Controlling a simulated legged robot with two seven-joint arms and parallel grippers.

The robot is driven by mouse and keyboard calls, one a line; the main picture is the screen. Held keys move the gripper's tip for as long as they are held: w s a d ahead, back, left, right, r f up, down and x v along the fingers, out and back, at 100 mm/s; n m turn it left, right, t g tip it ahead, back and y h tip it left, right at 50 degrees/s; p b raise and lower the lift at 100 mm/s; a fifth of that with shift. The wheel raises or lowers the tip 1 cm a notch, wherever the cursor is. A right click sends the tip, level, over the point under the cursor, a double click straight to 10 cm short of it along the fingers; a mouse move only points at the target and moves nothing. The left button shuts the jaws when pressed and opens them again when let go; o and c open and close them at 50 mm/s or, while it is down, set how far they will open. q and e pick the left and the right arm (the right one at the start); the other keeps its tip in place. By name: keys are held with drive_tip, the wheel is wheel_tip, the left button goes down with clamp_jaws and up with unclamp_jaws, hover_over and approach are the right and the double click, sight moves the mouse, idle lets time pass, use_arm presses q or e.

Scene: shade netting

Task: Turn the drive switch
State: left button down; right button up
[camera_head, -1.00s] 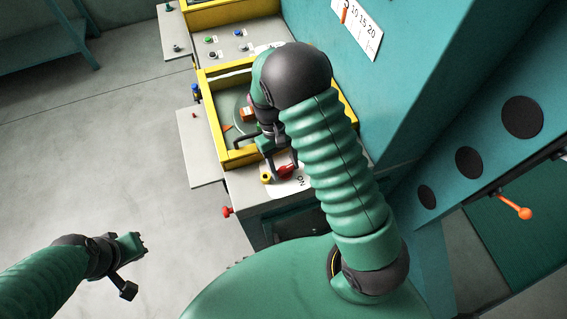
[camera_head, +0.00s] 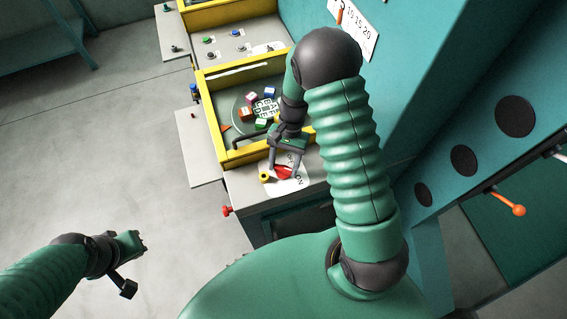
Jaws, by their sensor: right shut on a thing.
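The drive switch (camera_head: 283,173) is a red knob on a white plate (camera_head: 291,187) marked ON, at the front of the grey panel. My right gripper (camera_head: 282,171) reaches down from above, its fingers shut on the red knob. Its arm comes from the right and partly covers the panel behind. The knob's exact angle is hard to read between the fingers. My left gripper (camera_head: 132,266) hangs at the lower left over the bare floor, away from the panel, its fingers apart and empty.
A yellow-framed tray (camera_head: 208,117) behind the switch holds several coloured blocks on a round plate. An orange-tipped lever (camera_head: 519,210) is at right.

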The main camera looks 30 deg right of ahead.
drive_tip(key=shift+s+f+m, duration=0.1)
drive_tip(key=shift+s+m, duration=0.05)
drive_tip(key=shift+m, duration=0.45)
drive_tip(key=o, duration=1.4)
drive_tip(key=shift+a, duration=0.1)
drive_tip(key=b+v, duration=0.1)
drive_tip(key=v, duration=0.7)
drive_tip(key=b+v, duration=0.1)
drive_tip(key=v, duration=0.8)
drive_tip(key=shift+s+d+b, duration=0.15)
drive_tip(key=shift+d+b, duration=0.1)
drive_tip(key=shift+b, duration=0.05)
